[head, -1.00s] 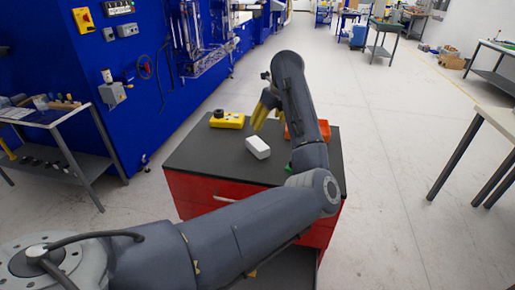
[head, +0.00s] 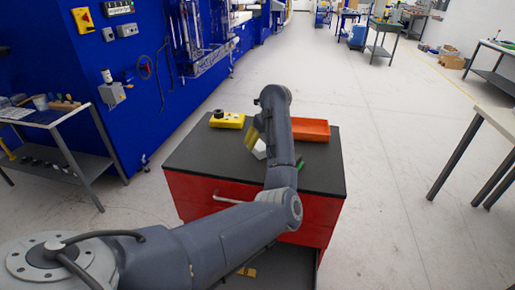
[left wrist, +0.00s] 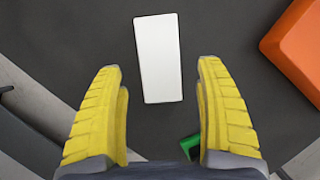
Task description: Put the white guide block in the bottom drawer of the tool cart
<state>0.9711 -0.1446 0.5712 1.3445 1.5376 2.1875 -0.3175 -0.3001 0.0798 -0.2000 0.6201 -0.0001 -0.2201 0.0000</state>
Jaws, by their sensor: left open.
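The white guide block (head: 259,149) lies on the dark top of the red tool cart (head: 205,160), partly hidden by my left arm in the head view. In the left wrist view the white guide block (left wrist: 158,58) lies flat, just beyond and between my fingertips. My left gripper (left wrist: 158,65) has its two yellow fingers spread wide and holds nothing. In the head view the left gripper (head: 251,138) is above the cart top beside the block. The bottom drawer (head: 270,265) of the cart appears pulled out, with a yellow item (head: 246,272) in it. My right gripper is not in view.
A small green object (left wrist: 190,145) lies near the block. A side table (head: 55,118) stands at the left.

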